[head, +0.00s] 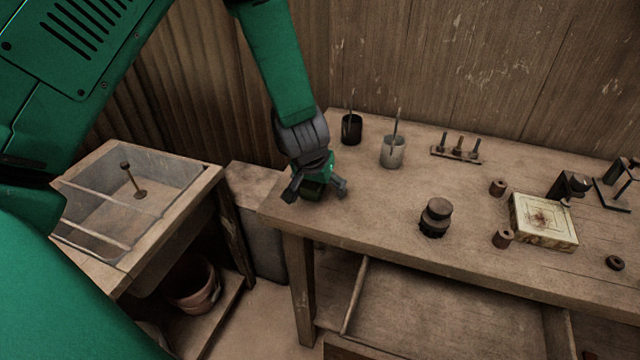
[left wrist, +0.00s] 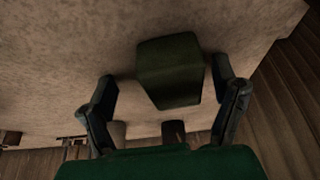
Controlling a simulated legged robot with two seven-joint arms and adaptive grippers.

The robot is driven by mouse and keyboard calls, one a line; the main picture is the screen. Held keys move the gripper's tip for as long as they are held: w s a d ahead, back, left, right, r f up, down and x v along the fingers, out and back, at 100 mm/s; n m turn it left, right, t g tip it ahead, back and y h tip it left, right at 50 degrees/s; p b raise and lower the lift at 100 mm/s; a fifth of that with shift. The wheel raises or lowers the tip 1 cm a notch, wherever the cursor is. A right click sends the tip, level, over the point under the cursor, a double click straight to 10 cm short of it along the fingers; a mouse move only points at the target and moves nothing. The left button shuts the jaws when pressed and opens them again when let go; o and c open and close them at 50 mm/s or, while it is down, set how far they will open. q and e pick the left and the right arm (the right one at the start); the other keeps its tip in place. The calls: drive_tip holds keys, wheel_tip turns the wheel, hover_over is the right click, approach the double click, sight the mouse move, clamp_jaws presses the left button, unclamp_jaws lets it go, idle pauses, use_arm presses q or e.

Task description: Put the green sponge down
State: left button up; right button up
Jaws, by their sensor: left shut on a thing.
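The green sponge (head: 313,189) is a small dark green block at the left end of the workbench (head: 370,215). My left gripper (head: 315,191) points down over that end, with a finger on each side of the sponge. In the left wrist view the sponge (left wrist: 169,72) sits between the two fingers of the left gripper (left wrist: 163,74), which is shut on it. The sponge is low over the bench top; I cannot tell whether its underside touches. My right gripper is not in view.
A black cup (head: 351,129) and a grey cup (head: 392,152) stand behind the gripper. The bench's front left corner is close. A glass-topped box (head: 130,200) stands left.

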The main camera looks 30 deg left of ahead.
use_arm(q)
drive_tip(key=shift+s+a+f, duration=0.3)
drive_tip(key=shift+s+a, duration=0.05)
drive_tip(key=shift+s, duration=0.1)
drive_tip(key=shift+a+f, duration=0.1)
drive_tip(key=shift+a, duration=0.05)
drive_tip(key=shift+w+d+r, duration=0.1)
drive_tip(key=shift+d+r, duration=0.1)
drive_tip(key=w+p+v, duration=0.1)
drive_tip(key=p+v, duration=0.1)
drive_tip(key=v, duration=1)
drive_tip(key=shift+s+r, duration=0.2)
drive_tip(key=shift+r, duration=0.3)
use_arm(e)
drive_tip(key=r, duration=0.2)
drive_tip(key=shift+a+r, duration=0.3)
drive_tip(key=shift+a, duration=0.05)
use_arm(q)
drive_tip(key=shift+a, duration=0.25)
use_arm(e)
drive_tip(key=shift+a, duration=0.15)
